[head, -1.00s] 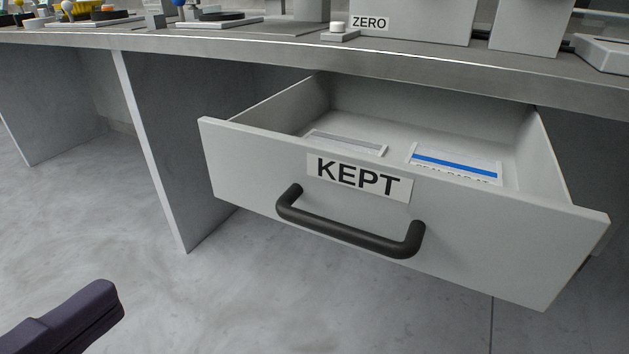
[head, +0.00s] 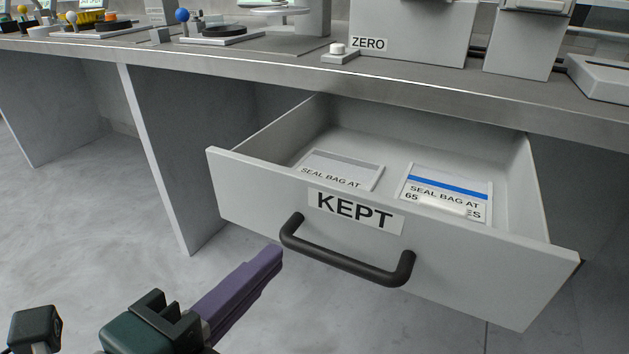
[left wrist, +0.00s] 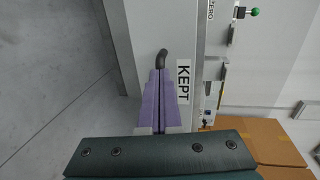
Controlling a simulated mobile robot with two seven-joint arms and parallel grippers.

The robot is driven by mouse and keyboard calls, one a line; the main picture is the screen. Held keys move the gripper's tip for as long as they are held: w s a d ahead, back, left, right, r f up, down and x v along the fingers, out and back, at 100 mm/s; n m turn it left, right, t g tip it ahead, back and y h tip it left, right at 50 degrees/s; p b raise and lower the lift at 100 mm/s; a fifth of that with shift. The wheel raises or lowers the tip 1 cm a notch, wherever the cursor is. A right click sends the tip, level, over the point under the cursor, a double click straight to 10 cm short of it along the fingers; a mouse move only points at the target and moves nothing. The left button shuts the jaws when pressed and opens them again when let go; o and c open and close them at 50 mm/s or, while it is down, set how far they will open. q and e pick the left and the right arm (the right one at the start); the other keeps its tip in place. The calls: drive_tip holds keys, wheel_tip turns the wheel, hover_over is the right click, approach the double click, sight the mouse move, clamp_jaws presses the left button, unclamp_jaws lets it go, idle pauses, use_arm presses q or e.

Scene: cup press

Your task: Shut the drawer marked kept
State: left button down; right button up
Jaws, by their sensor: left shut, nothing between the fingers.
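The drawer marked KEPT (head: 480,262) stands pulled out under the bench. Its white front carries the KEPT label (head: 355,211) and a black bar handle (head: 345,262). My left gripper (head: 272,254) is shut and empty, with purple fingers; in the head view its tips appear just left of the handle's left end. In the left wrist view the closed fingers (left wrist: 160,78) point at the drawer front and cover much of the handle (left wrist: 162,58), beside the label (left wrist: 184,80). I cannot tell whether they touch it. My right gripper is not in view.
Two printed cards, one grey-striped (head: 340,168) and one blue-striped (head: 446,190), lie inside the drawer. The bench top (head: 290,62) overhangs it and bears equipment, including a block labelled ZERO (head: 410,30). A bench leg panel (head: 155,160) stands left. The floor in front is clear.

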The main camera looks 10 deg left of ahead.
use_arm(q)
drive_tip(key=shift+w+d+f, duration=0.15)
drive_tip(key=shift+w+f, duration=0.05)
drive_tip(key=shift+w, duration=0.45)
